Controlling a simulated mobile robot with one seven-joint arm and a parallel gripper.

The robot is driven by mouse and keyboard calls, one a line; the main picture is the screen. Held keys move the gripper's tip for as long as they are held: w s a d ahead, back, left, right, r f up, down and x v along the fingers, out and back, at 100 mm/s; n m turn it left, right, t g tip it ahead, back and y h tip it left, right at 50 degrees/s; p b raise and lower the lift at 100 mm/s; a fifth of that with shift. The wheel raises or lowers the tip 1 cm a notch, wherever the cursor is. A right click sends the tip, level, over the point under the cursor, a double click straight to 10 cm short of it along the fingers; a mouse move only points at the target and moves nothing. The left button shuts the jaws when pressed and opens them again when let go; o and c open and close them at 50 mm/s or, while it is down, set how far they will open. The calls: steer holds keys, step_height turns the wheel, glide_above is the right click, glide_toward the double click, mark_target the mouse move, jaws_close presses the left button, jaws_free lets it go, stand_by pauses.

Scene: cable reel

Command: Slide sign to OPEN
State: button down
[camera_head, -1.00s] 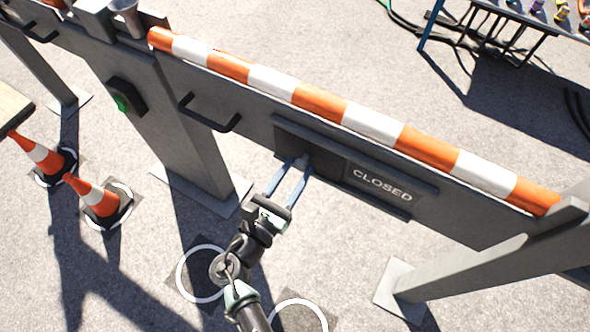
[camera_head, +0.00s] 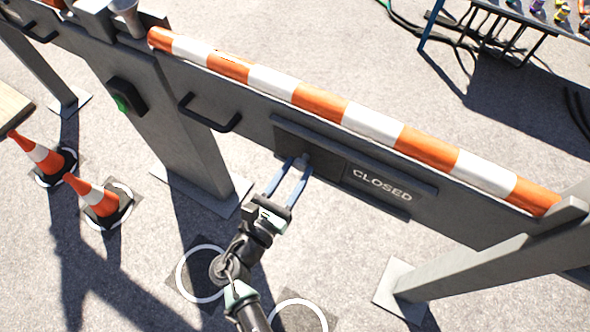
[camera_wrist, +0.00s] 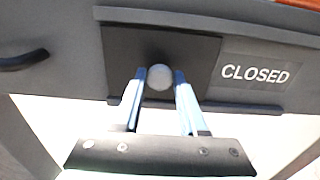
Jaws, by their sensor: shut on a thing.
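The sign reads CLOSED (camera_head: 382,185) on the right part of a dark slot in the grey barrier beam; the word also shows in the wrist view (camera_wrist: 255,74). A dark sliding plate (camera_wrist: 118,44) covers the left part of the slot, between an upper and a lower rail. A round grey knob (camera_wrist: 159,78) sticks out of the plate. My gripper (camera_head: 300,165) reaches the knob from below, its two blue fingers on either side of it and shut on it. The fingers hide the knob's sides. No OPEN lettering shows.
An orange and white striped bar (camera_head: 345,109) runs along the beam's top. A dark handle (camera_head: 208,115) sticks out left of the sign. A post with a green button (camera_head: 122,103) and two traffic cones (camera_head: 98,197) stand further left.

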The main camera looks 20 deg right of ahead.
steer(key=s+d+p, duration=0.3)
steer(key=s+d, duration=0.7)
steer(key=s, duration=0.3)
steer(key=shift+s+d, duration=0.2)
steer(key=shift+d, duration=0.05)
steer(key=shift+c, duration=2.3)
jaws_free()
steer(key=v, duration=1.3)
